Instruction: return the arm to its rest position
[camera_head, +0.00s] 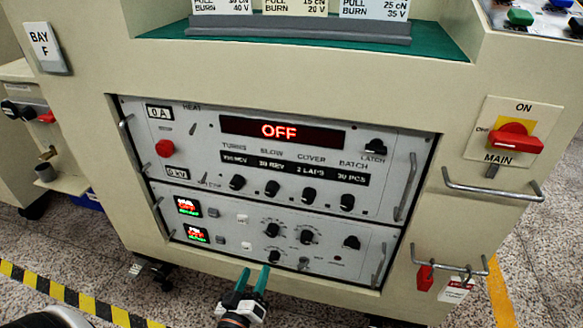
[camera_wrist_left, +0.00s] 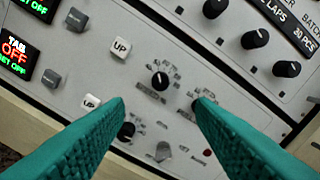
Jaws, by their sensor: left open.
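My left gripper (camera_head: 254,278) is low in the middle of the head view, in front of the lower edge of the control panel (camera_head: 322,236). Its two teal fingers point up toward the lower panel and stand apart. In the left wrist view the fingers of the left gripper (camera_wrist_left: 162,108) are spread with nothing between them. Knobs of the lower panel, such as a black knob (camera_wrist_left: 160,79), show beyond the fingertips. I cannot tell whether a fingertip touches the panel. My right gripper is in neither view.
The upper panel's red display (camera_head: 280,131) reads OFF. Metal handles (camera_head: 406,187) stick out beside the panels. A red MAIN switch (camera_head: 515,138) and a lower rail with hanging tags (camera_head: 455,290) are at the right. Speckled floor with yellow-black tape (camera_head: 75,297) lies at lower left.

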